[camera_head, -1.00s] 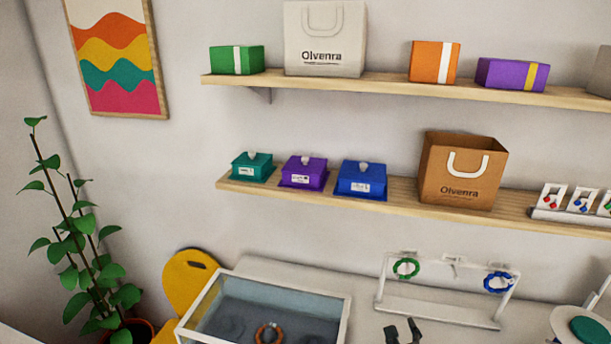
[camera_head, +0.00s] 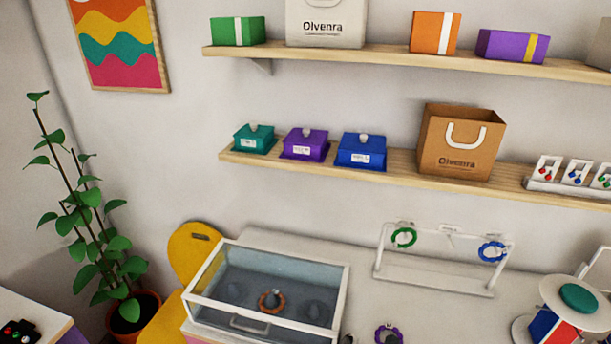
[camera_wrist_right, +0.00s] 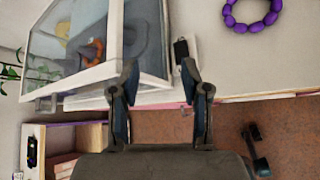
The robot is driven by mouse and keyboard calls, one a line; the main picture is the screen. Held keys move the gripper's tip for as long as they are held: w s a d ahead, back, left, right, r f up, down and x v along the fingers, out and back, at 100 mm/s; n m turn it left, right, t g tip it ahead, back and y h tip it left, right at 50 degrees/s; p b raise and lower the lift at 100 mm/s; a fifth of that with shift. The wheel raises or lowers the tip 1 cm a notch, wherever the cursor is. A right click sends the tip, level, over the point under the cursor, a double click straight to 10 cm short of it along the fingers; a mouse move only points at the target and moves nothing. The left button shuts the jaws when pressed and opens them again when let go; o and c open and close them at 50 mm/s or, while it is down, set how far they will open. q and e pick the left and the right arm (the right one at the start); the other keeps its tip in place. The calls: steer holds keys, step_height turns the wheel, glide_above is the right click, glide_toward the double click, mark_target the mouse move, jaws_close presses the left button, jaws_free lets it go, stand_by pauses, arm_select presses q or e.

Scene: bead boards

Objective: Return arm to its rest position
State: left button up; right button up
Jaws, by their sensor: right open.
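My right gripper (camera_wrist_right: 160,72) shows in the right wrist view. Its two dark fingers are apart, with nothing between them. It is out of the head view. Behind the fingertips are the corner of the glass display case (camera_wrist_right: 152,40) and the table's front edge, with brown floor below. I cannot tell any contact with them. My left gripper is in neither view.
The glass case (camera_head: 196,291) holds an orange bracelet (camera_head: 271,301). A purple bracelet (camera_head: 388,335) lies at the table front, near a small black object (camera_wrist_right: 180,51). A white stand (camera_head: 440,275) holds green and blue bracelets. A yellow chair (camera_head: 190,252) stands left.

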steer(key=s+d+f+m+g+h, duration=0.1)
steer(key=s+d+f+m+g, duration=0.3)
steer(key=s+f+m, duration=0.85)
steer(key=s+d+f+m+g, duration=0.45)
steer(key=s+f+m, duration=0.4)
steer(key=m, duration=0.65)
steer(key=s+f, duration=0.2)
steer(key=f, duration=1.1)
steer(key=s+f, duration=0.3)
steer(key=f, duration=1.1)
steer(key=s+d+f+g, duration=0.1)
steer(key=s+f, duration=0.6)
steer(key=s, duration=0.1)
steer(key=s+d+f+g, duration=0.1)
steer(key=s+d+f, duration=0.1)
steer(key=s+f, duration=0.5)
steer(key=shift+s+d, duration=0.3)
steer(key=shift+s, duration=0.3)
